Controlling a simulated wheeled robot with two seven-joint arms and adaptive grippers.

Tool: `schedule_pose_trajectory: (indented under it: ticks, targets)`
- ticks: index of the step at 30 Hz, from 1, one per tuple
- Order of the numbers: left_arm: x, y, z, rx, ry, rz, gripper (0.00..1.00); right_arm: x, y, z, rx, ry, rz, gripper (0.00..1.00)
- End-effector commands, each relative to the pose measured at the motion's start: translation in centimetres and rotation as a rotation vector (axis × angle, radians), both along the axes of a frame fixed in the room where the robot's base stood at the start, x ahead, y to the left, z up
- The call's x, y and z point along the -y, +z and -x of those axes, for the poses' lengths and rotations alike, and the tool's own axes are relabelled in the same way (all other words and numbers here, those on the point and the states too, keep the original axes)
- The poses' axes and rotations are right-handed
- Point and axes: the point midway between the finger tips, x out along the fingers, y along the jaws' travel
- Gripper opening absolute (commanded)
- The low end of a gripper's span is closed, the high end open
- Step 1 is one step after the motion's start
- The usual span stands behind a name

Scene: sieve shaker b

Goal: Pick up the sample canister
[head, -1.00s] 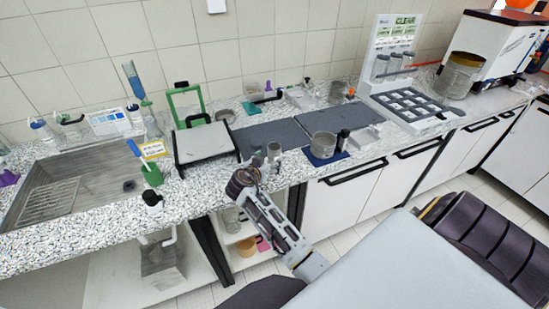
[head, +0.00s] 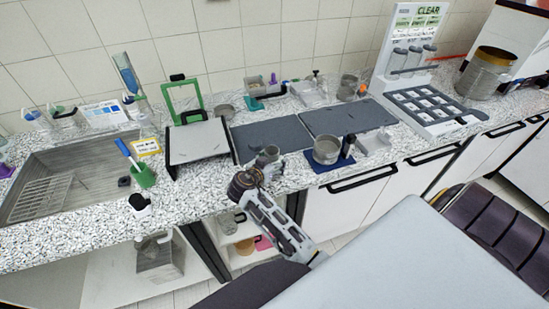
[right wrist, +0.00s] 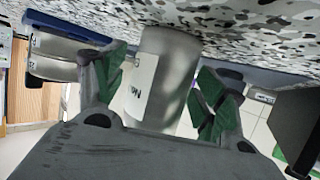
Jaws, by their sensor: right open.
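The sample canister (head: 271,152) is a small grey metal cylinder standing near the front edge of the speckled counter, left of the blue mat. In the right wrist view the canister (right wrist: 165,75) shows large, with a white label on its side. My right gripper (head: 264,167) reaches it from the front side of the counter. In the right wrist view the right gripper (right wrist: 163,82) is open, with its green-padded fingers on either side of the canister and visible gaps. The left gripper is not in view.
A metal pan (head: 326,150) stands on the blue mat (head: 329,164), with a dark bottle (head: 348,146) beside it. A white-topped stand (head: 199,142) and a sink (head: 75,178) lie left. Dark grey mats (head: 268,133) lie behind the canister. A sample rack (head: 432,112) stands right.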

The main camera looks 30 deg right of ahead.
Motion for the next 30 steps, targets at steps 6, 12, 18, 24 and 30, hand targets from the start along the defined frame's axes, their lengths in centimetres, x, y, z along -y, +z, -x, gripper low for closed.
schedule_pose_trajectory:
  ticks: [6, 12, 18, 24, 30]
  targets:
    - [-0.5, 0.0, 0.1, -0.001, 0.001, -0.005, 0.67, -0.1, 0.0, 0.0, 0.0, 0.001, 0.0, 0.71]
    - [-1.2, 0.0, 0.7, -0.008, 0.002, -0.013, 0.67, -0.1, 0.0, 0.0, 0.0, 0.001, 0.0, 0.71]
    - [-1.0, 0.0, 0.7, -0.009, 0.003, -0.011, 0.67, 0.0, 0.0, 0.0, 0.0, 0.001, 0.0, 0.52]
    - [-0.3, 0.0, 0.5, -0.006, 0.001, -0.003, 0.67, 0.0, 0.0, 0.0, 0.0, 0.001, 0.0, 0.26]
    - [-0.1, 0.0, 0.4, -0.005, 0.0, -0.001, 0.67, 0.0, 0.1, 0.0, 0.002, 0.001, 0.001, 0.1]
